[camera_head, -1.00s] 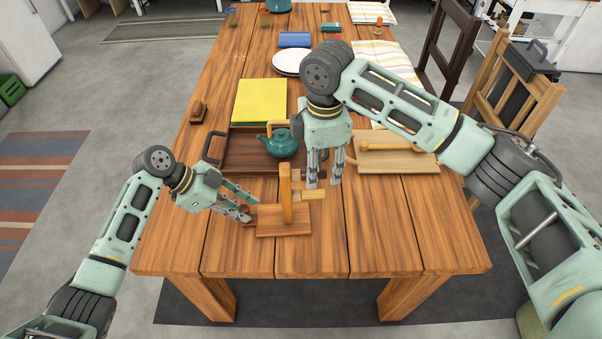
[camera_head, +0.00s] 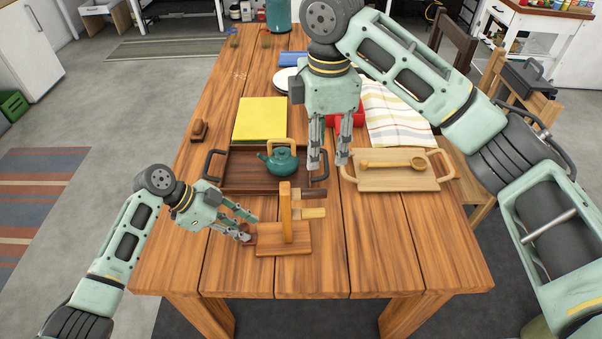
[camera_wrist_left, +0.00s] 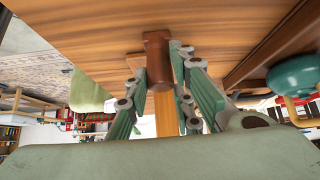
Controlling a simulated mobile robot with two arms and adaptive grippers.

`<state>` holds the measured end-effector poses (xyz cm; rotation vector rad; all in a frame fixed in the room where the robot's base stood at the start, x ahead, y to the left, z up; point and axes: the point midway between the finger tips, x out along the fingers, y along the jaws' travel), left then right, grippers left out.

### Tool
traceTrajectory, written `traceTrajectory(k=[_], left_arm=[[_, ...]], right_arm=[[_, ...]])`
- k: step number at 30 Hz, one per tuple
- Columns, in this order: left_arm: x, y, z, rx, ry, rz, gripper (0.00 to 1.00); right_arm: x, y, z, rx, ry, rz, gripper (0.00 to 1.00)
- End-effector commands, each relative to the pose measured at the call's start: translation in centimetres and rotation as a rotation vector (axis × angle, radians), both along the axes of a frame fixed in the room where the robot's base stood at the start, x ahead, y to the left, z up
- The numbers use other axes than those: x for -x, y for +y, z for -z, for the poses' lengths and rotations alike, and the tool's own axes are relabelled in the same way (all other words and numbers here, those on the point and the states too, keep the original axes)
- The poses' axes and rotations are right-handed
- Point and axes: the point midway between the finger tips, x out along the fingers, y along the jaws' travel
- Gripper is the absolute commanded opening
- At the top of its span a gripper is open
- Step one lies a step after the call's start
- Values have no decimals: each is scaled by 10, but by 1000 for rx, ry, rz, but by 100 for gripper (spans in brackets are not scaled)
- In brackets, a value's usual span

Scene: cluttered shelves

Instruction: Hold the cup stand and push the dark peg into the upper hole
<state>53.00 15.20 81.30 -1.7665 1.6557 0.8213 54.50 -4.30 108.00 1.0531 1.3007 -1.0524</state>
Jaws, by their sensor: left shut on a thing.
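The cup stand has a flat wooden base (camera_head: 290,246) and an upright post (camera_head: 286,212) near the table's front. The dark peg (camera_head: 310,194) sticks out to the right from the upper part of the post; its end appears to be in the upper hole. A light peg (camera_head: 313,213) sticks out below it. My left gripper (camera_head: 248,228) is shut on the stand's dark grip piece at the base's left side, seen as a dark brown cylinder (camera_wrist_left: 158,62) in the left wrist view. My right gripper (camera_head: 328,162) is open and empty, above and behind the dark peg.
Behind the stand is a dark tray (camera_head: 235,178) with a teal teapot (camera_head: 281,160). A light wooden tray (camera_head: 395,182) with a wooden utensil is to the right. The table's front right is clear.

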Motion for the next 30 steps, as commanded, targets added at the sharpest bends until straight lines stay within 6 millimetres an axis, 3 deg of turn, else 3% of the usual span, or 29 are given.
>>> traceTrajectory(k=[8,9,16,25,30], left_arm=[[1,0,1,0,2,1,0],[1,0,1,0,2,1,24],[0,0,0,0,1,1,44],[0,1,-1,0,0,0,44],[0,13,-14,-2,-3,-1,44]], right_arm=[[0,0,-2,0,1,0,38],[0,0,-2,0,1,0,38],[0,0,-2,0,1,0,38],[0,0,-2,0,1,0,38],[0,0,-2,0,1,0,38]])
